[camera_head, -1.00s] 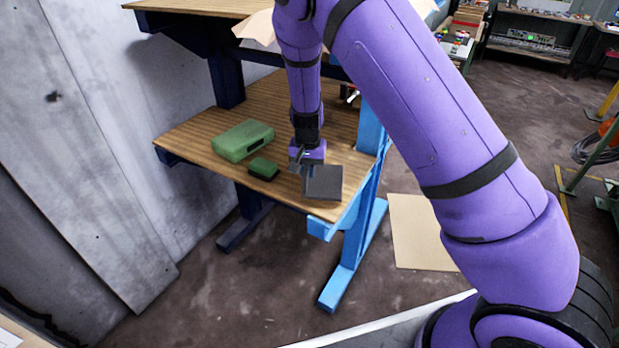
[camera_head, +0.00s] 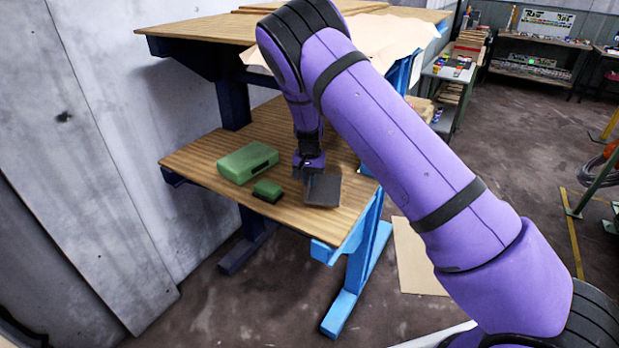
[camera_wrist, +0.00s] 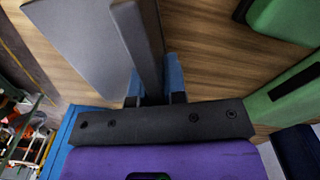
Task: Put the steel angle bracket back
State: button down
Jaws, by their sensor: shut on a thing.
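The steel angle bracket (camera_head: 323,188) is a dark grey piece with a flat plate and an upright flange. It is on or just above the lower wooden shelf (camera_head: 205,150), near its front right corner; I cannot tell whether it touches the wood. My gripper (camera_head: 309,172) points down at its left side. In the wrist view the jaws (camera_wrist: 154,95) are shut on the upright flange of the bracket (camera_wrist: 140,35), and the flat plate spreads out to the left. The fingertips are partly hidden by the flange.
A green case (camera_head: 247,162) and a small green block with a dark underside (camera_head: 267,190) lie left of my gripper on the shelf. The upper shelf (camera_head: 200,28) overhangs behind. Blue legs (camera_head: 350,270) stand at the right. A concrete wall is at left.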

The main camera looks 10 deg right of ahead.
jog(key=shift+w+f, duration=0.1)
jog(key=shift+f, duration=1)
jog(key=c, duration=1.6)
grip_release()
jog(key=shift+f, duration=0.25)
jog(key=o, duration=0.4)
jog(key=shift+o, duration=0.2)
jog(key=shift+r, duration=0.15)
notch_tip(320, 180, up, 8)
jog(key=shift+f, duration=0.2)
